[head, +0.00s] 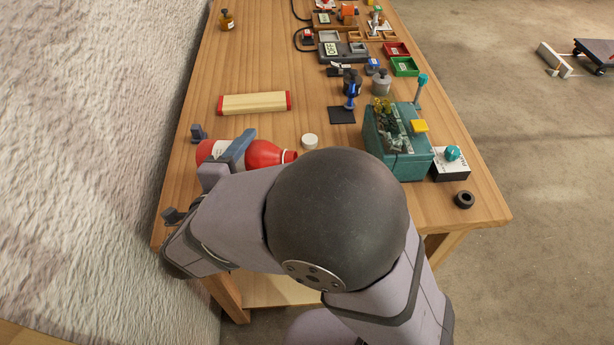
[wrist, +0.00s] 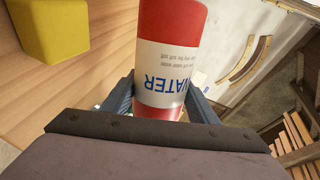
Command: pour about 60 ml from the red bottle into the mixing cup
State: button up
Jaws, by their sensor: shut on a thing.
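The red bottle (head: 265,154) has a white label reading "WATER", which shows in the wrist view (wrist: 165,70). My gripper (head: 238,150) is shut on the bottle's body, with one finger on each side in the wrist view (wrist: 160,98). In the head view the bottle looks tilted well over, its narrow red end pointing right. Whether liquid is flowing cannot be seen. A yellow block-like or cup-like thing (wrist: 48,42) stands on the wood in the wrist view; I cannot tell whether it is the mixing cup. My arm hides part of the table.
A white round cap-like piece (head: 309,141) lies right of the bottle. A cream block with red ends (head: 254,103) lies behind. A teal box (head: 405,150) stands at right, with a black ring (head: 464,199) near the edge. Curved laths (wrist: 245,60) show in the wrist view.

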aim_at(248, 153)
jog(key=shift+f, duration=0.1)
dwell(0.7)
